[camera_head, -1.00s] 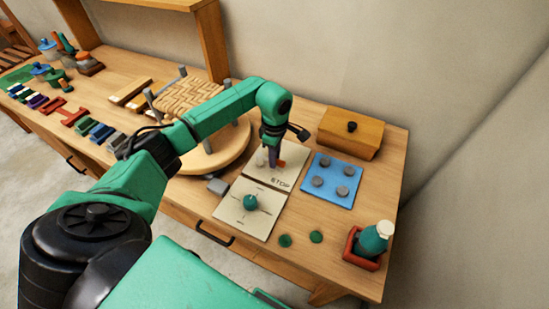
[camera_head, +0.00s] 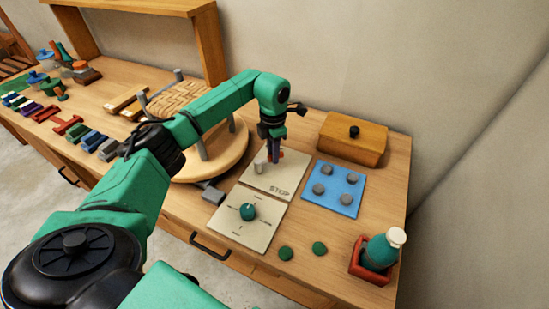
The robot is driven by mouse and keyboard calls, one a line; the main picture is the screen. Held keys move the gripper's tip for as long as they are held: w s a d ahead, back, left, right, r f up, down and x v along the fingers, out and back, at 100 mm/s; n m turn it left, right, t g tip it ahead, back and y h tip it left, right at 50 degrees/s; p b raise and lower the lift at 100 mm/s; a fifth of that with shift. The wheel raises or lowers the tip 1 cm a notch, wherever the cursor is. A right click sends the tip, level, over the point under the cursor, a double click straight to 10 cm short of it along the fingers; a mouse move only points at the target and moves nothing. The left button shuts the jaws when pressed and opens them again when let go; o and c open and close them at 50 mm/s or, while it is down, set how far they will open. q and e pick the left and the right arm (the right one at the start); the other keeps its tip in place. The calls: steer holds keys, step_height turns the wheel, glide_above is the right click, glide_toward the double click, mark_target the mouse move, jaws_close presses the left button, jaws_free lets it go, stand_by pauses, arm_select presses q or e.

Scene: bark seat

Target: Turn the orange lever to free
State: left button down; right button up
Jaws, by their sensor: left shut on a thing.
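The orange lever (camera_head: 281,155) is on a cream panel (camera_head: 284,184) marked STOP at its lower right corner. Only a small orange bit shows beside the fingers; the rest is hidden. My left gripper (camera_head: 275,158) points down over this panel and is shut on the orange lever. The lever's exact angle cannot be told. A small pale peg (camera_head: 258,167) stands on the panel just left of the fingers. My right gripper is out of view.
A cream panel with a green knob (camera_head: 248,211) lies in front. A blue plate with grey knobs (camera_head: 337,189), a wooden box (camera_head: 353,137) and a bottle in a red holder (camera_head: 380,250) are to the right. A woven seat (camera_head: 182,100) stands behind my arm.

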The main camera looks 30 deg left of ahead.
arm_select(q)
steer(key=n, duration=0.1)
steer(key=w+a+n, duration=0.1)
steer(key=n, duration=0.1)
steer(key=shift+a+r+n, duration=0.2)
steer(key=shift+a+n, duration=0.1)
steer(key=shift+w+a+n, duration=0.1)
steer(key=shift+a+n, duration=0.35)
steer(key=shift+n, duration=0.5)
steer(key=shift+a+n, duration=0.4)
steer(key=shift+n, duration=0.55)
steer(key=c, duration=0.8)
jaws_free()
steer(key=shift+o, duration=0.5)
steer(key=shift+f, duration=0.1)
step_height(320, 180, up, 15)
steer(key=b, duration=0.2)
steer(key=shift+f, duration=0.2)
